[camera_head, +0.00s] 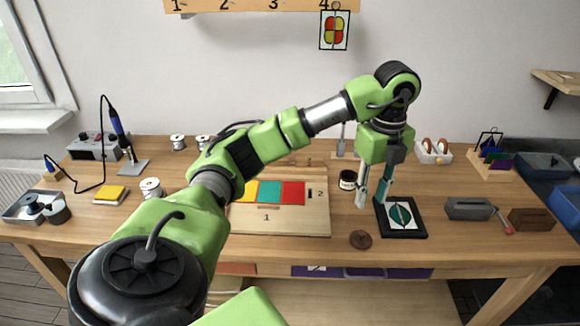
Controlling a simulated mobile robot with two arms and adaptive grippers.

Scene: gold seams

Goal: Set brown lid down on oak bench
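The brown lid (360,239) is a small round dark-brown disc. It appears to lie flat on the oak bench (460,250), near the front edge and right of the wooden board. My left gripper (372,200) points down behind the lid in the picture. Its two fingers stand apart with nothing visible between them, and the lid is clear of them. A dark jar with a white label (348,181) stands just left of the fingers. My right gripper is not in view.
A wooden board (290,222) with yellow, teal and red squares lies to the left. A grey box (468,208) and brown block (531,219) sit at right. Bench around the lid is bare.

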